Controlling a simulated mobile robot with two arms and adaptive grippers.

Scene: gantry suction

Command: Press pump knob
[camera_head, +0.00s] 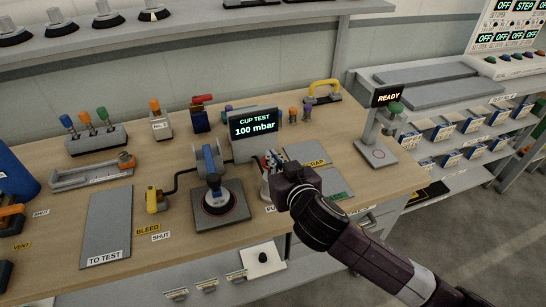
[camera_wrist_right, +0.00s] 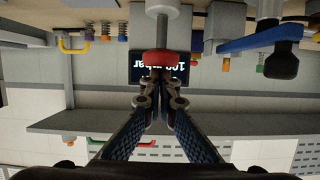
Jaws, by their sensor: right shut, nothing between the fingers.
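The pump knob (camera_wrist_right: 157,58) is a red disc on a grey stem (camera_wrist_right: 160,25) in the right wrist view, which shows the scene upside down. The shut, empty fingertips of my right gripper (camera_wrist_right: 160,75) are right at the knob and overlap its edge in the picture. I cannot tell whether they touch it. In the head view my right gripper (camera_head: 273,162) reaches in from the lower right over the pump, whose "PU…" label is partly covered by my wrist. My left gripper is in neither view.
A display (camera_head: 254,127) reads "CUP TEST 100 mbar" behind the pump. A suction cup stands on a grey plate (camera_head: 237,213) left of it. A grey "TO TEST" pad (camera_head: 108,225) lies farther left. A shelf (camera_head: 180,36) runs behind the bench.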

